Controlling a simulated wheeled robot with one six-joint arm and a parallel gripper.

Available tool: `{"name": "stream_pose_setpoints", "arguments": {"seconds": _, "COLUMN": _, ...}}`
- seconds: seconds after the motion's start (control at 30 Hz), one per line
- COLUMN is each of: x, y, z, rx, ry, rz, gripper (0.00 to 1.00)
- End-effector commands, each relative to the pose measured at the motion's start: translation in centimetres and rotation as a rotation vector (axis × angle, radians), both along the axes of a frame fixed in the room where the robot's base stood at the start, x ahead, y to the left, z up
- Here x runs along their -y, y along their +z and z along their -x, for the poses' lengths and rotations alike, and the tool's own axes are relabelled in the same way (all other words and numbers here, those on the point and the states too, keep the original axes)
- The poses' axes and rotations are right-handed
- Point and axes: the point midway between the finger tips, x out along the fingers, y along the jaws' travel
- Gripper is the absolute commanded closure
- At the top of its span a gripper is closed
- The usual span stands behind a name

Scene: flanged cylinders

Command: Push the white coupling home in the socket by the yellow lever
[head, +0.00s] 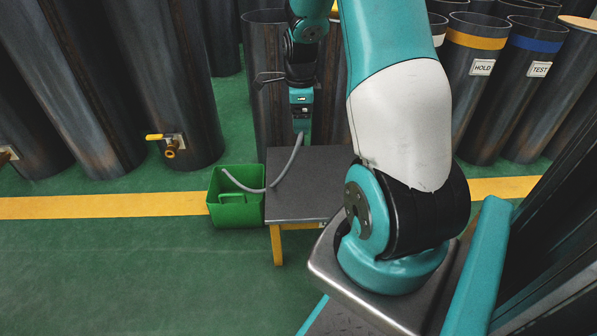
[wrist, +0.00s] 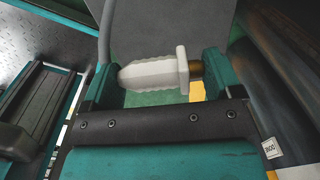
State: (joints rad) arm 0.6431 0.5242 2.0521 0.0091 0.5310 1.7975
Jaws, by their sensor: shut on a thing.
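In the wrist view the white coupling (wrist: 150,75) lies crosswise between the fingers of my gripper (wrist: 159,78), which is shut on it. In the head view my gripper is above the back of the small table, and the coupling cannot be made out. The yellow lever (head: 154,137) sits on a dark cylinder at left, with a brass socket (head: 171,153) just below and right of it. My gripper is well to the right of this socket, apart from it.
A grey hose (head: 289,161) hangs by my gripper and runs over the grey table (head: 292,205) to a green bin (head: 237,212). Another brass fitting (head: 7,155) shows at the left edge. Tall dark cylinders stand behind. Green floor is open at front left.

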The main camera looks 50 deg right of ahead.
Motion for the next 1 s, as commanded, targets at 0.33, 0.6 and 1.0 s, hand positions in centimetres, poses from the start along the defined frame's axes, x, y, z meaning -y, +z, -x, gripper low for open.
{"name": "stream_pose_setpoints", "arguments": {"seconds": 0.33, "x": -0.1, "y": -3.2, "z": 0.0, "rx": -0.003, "ry": 0.006, "rz": -0.002, "gripper": 0.45}}
{"name": "stream_pose_setpoints", "arguments": {"seconds": 0.6, "x": -0.2, "y": -11.1, "z": 0.0, "rx": -0.004, "ry": 0.007, "rz": -0.003, "gripper": 0.45}}
{"name": "stream_pose_setpoints", "arguments": {"seconds": 1.0, "x": -0.1, "y": -16.3, "z": -0.1, "rx": -0.001, "ry": 0.007, "rz": -0.001, "gripper": 0.45}}
